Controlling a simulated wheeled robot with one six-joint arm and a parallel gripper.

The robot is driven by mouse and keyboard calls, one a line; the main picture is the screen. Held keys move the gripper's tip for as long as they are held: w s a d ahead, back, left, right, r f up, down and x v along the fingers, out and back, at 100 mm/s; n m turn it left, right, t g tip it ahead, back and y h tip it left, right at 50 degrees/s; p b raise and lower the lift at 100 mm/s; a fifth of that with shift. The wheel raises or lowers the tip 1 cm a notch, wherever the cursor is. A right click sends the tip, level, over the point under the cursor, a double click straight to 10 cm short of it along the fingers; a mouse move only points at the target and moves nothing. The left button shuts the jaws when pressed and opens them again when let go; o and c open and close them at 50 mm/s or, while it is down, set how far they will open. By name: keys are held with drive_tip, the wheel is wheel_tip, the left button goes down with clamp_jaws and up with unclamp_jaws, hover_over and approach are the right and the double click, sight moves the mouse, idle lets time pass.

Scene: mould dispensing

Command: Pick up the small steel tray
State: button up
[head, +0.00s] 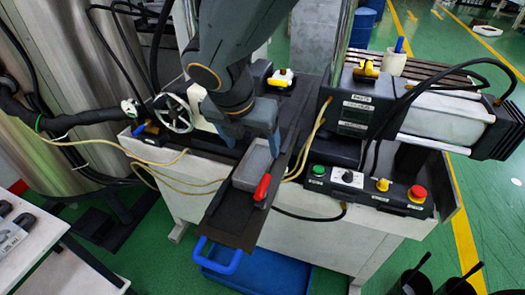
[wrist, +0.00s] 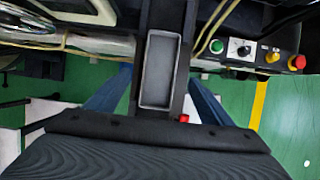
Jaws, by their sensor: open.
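The small steel tray (head: 254,166) is a grey rectangular pan with a raised rim. It rests on a dark flat plate (head: 226,220) that juts out from the machine's front. In the wrist view the tray (wrist: 159,72) lies lengthwise, ahead of and between my two blue fingers. My gripper (head: 246,128) is above the tray's far end in the head view, with its fingers apart and nothing held. It also shows in the wrist view (wrist: 158,95). A red handle (head: 262,187) stands at the plate's right edge, close to the tray's near corner.
A control box (head: 370,190) with green, yellow and red buttons sits right of the plate. A handwheel (head: 174,113) and yellow cables (head: 160,168) lie to the left.

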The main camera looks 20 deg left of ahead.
sight(257, 165)
drive_tip(key=x, duration=0.7)
drive_tip(key=shift+s+f+p, duration=0.3)
drive_tip(key=shift+f+p, duration=0.1)
drive_tip(key=c, duration=1.3)
